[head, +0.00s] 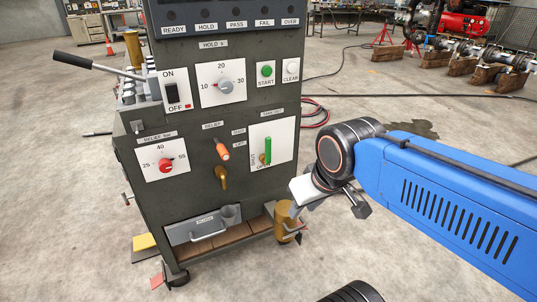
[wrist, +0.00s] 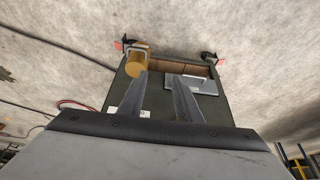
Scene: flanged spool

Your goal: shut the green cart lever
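The green cart lever (head: 267,150) stands upright on a white plate (head: 284,142) on the right of the cart's front panel. A small brass part shows at its lower end, with small lettering beside and below it. My gripper (head: 325,203) is to the right of and below the lever, apart from it. In the wrist view its two fingers (wrist: 160,76) are spread with nothing between them. That view looks at the lower cart front upside down; a white plate corner shows at the lower left, but I cannot make out the lever.
An orange-red knob (head: 222,152) and a brass handle (head: 221,178) project left of the plate. A black-handled lever (head: 75,61) sticks out left.

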